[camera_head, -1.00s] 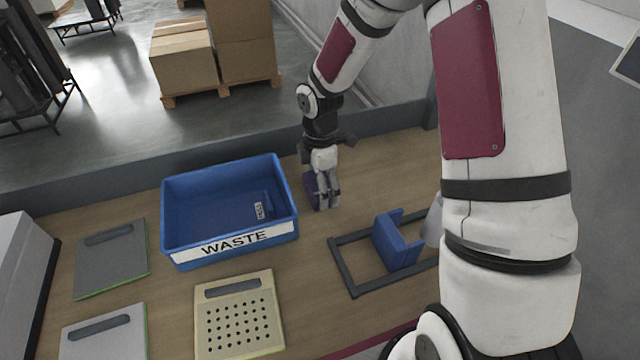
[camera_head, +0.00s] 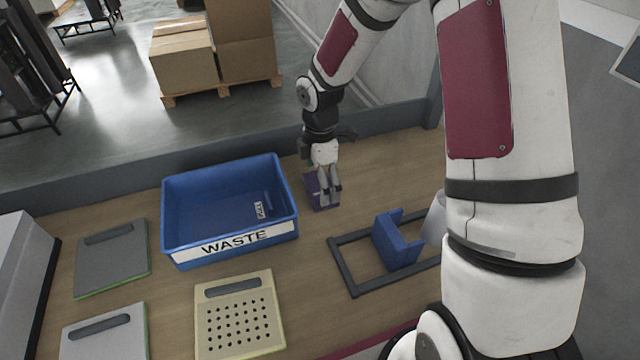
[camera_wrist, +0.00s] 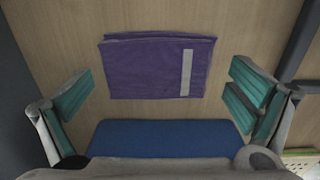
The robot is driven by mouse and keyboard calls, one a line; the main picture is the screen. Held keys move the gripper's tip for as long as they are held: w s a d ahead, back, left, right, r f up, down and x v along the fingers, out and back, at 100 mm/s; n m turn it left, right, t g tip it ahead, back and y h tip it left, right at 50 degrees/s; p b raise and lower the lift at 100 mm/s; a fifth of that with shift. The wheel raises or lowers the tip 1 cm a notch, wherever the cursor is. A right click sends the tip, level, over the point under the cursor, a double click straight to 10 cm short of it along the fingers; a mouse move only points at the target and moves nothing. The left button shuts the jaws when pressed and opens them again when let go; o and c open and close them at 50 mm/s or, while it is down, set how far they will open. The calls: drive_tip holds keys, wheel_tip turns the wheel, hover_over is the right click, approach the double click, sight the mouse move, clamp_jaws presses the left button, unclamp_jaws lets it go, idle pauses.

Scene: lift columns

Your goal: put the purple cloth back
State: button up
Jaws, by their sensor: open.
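The purple cloth (camera_wrist: 150,72) lies folded and flat on the wooden table in the wrist view, with a pale strip near its right side. In the head view the purple cloth (camera_head: 316,196) shows partly behind my gripper (camera_head: 328,186), to the right of the blue bin. In the wrist view my gripper (camera_wrist: 160,100) is open, its teal-padded fingers wide apart on either side of the cloth. The fingers do not touch the cloth there.
A blue bin marked WASTE (camera_head: 282,222) stands left of my gripper. A dark frame with a blue holder (camera_head: 398,243) stands to the right. A beige perforated board (camera_head: 240,335) and grey boards (camera_head: 112,262) lie at front left. A low wall (camera_head: 390,140) runs behind the table.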

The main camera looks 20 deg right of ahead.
wheel_tip(320, 180, up, 11)
drive_tip(key=s+r+m+t+h, duration=0.1)
drive_tip(key=s+r+m+t, duration=0.1)
drive_tip(key=s+r+m, duration=0.9)
drive_tip(key=s+r+m+t, duration=0.1)
drive_tip(key=s+r+m, duration=0.1)
drive_tip(key=s, duration=0.5)
drive_tip(key=s+r+m+t, duration=0.1)
drive_tip(key=s+r+m, duration=0.2)
drive_tip(key=s+m, duration=0.2)
drive_tip(key=shift+s+r+t+y, duration=0.2)
drive_tip(key=shift+s+t+y, duration=0.2)
drive_tip(key=shift+s, duration=0.8)
